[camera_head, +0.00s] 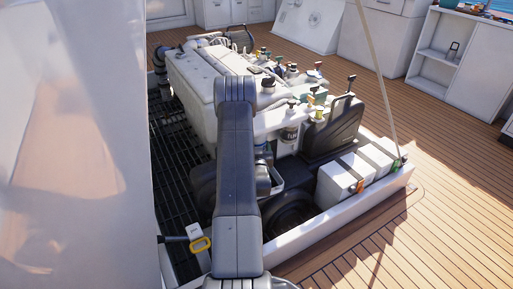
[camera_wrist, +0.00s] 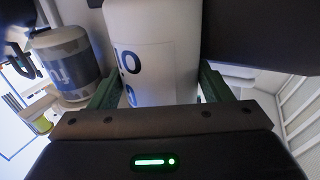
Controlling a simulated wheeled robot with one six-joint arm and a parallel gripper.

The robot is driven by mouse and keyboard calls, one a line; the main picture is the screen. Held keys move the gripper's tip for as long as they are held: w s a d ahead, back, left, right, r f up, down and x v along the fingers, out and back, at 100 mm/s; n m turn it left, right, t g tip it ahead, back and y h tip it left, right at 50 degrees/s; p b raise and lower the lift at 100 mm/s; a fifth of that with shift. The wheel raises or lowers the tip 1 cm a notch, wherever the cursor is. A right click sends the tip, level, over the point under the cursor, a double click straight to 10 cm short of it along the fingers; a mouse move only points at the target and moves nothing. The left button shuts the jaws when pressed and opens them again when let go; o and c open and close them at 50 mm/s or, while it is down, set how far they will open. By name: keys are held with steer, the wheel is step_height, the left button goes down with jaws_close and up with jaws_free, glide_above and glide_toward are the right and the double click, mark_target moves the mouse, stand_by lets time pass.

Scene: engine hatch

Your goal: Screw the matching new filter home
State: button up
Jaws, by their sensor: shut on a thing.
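A white cylindrical filter (camera_wrist: 160,45) with blue print fills the middle of the wrist view. My gripper (camera_wrist: 159,88) is shut on it, with a green finger on each side. Its far end is cut off by the frame, so I cannot tell how it meets the mount. A second canister, grey-white with a blue band (camera_wrist: 66,62), stands apart to the left. In the head view a canister with a dark label (camera_head: 289,134) shows at the side of the white engine (camera_head: 195,75). My arm hides the gripper there.
A dark grating (camera_head: 172,150) runs left of the engine. White boxes (camera_head: 338,184) line the hatch's right side, inside a white rim (camera_head: 335,214). Wooden deck (camera_head: 450,190) lies clear to the right.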

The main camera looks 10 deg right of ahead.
steer(key=shift+w+r, duration=0.15)
steer(key=shift+d+n+y, duration=0.2)
steer(key=shift+n+y, duration=0.4)
steer(key=shift+y, duration=0.3)
steer(key=shift+n+y, duration=0.8)
steer(key=shift+y, duration=0.5)
steer(key=o, duration=1.9)
steer(key=shift+c, duration=0.2)
steer(key=shift+h, duration=0.3)
